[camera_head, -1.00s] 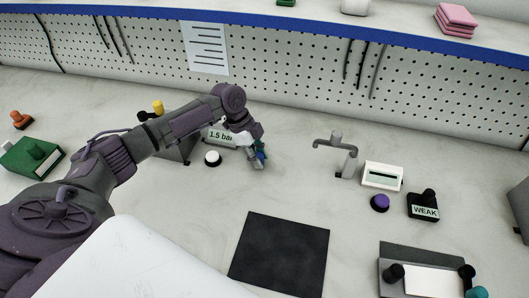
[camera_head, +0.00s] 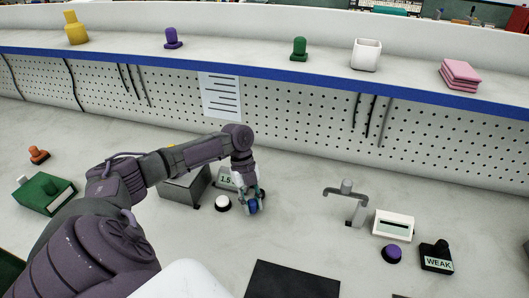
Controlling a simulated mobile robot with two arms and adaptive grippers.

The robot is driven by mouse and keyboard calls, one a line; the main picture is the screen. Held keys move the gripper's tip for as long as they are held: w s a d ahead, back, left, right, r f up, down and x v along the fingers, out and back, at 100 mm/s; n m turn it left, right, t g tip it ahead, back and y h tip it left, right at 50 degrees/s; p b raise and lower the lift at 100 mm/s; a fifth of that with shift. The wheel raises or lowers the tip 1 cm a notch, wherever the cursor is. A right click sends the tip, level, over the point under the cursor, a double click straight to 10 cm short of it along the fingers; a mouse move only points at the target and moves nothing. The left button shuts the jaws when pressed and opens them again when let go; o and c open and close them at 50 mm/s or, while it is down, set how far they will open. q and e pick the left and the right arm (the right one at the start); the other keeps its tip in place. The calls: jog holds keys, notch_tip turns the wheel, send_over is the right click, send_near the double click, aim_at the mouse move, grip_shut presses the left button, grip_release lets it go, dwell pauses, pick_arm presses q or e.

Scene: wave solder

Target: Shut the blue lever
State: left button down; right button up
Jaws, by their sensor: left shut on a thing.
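The blue lever (camera_head: 253,206) shows only as a small blue part between the fingers of my left gripper (camera_head: 252,208). My left gripper points down at the bench, shut on the lever, and hides most of it. A white round knob on a black base (camera_head: 223,203) is close to the gripper's left side. My right gripper is not in view.
A metal tap (camera_head: 346,200), a white box with a slot (camera_head: 393,225), a purple button (camera_head: 391,253) and a black block labelled "WEAK" (camera_head: 437,256) stand to the right. A black mat (camera_head: 292,281) lies in front. The bench between gripper and tap is clear.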

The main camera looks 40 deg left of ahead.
pick_arm(q)
jog(key=shift+a, duration=0.1)
dwell(0.4)
jog(key=c, duration=0.9)
grip_release()
jog(key=shift+o, duration=0.2)
jog(key=v, duration=1.2)
jog(key=shift+s, duration=0.1)
